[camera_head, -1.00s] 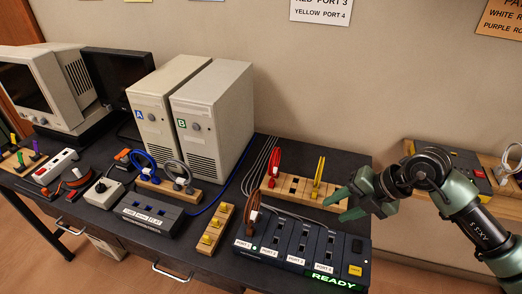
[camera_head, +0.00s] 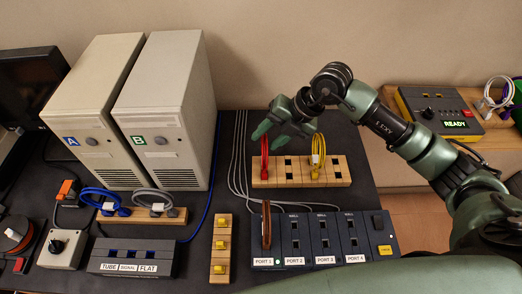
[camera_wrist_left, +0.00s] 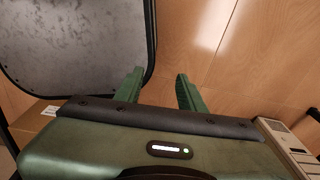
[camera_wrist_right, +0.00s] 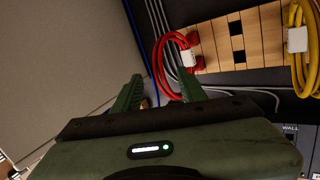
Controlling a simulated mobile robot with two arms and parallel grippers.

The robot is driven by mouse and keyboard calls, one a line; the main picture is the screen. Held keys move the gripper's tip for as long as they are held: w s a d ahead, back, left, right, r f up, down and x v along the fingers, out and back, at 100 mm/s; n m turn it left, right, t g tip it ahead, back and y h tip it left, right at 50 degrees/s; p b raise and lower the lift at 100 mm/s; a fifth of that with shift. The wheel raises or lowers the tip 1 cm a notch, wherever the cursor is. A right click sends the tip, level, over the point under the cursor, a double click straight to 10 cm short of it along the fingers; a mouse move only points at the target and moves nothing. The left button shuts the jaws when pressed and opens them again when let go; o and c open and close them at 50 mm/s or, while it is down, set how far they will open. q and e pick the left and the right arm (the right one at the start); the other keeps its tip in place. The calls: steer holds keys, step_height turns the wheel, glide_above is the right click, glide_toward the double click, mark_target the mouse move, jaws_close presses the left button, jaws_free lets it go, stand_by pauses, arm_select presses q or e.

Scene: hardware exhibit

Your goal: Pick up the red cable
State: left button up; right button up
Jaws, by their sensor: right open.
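The red cable (camera_head: 265,158) is looped and stands at the left end of a wooden slotted block (camera_head: 291,183) on the dark table. In the right wrist view the red cable (camera_wrist_right: 168,66) lies just beyond the fingers, with a white tag and red plugs. My right gripper (camera_head: 283,128) is open and empty, above and close to the cable; part of the cable's top is near its fingers. My left gripper (camera_wrist_left: 159,82) is open and empty, facing a wooden surface.
A yellow cable (camera_head: 318,151) stands on the same block, right of the red one. A port panel (camera_head: 325,240) with a brown cable (camera_head: 266,226) is in front. Computer tower B (camera_head: 165,115) stands to the left. Grey cables (camera_head: 238,165) run between the tower and block.

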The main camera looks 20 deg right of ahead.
steer(key=x, duration=0.1)
steer(key=p+x, duration=0.1)
steer(key=x, duration=0.2)
steer(key=shift+w+f+p, duration=0.35)
steer(key=shift+p, duration=0.05)
steer(key=shift+a+f, duration=0.1)
steer(key=shift+f, duration=0.2)
jaws_close()
arm_select(q)
steer(key=shift+w+a+r, duration=0.1)
steer(key=shift+w+r, duration=0.15)
steer(key=shift+r, duration=0.3)
steer(key=shift+w+a+r, duration=0.1)
steer(key=shift+w+r, duration=0.15)
steer(key=shift+r, duration=0.3)
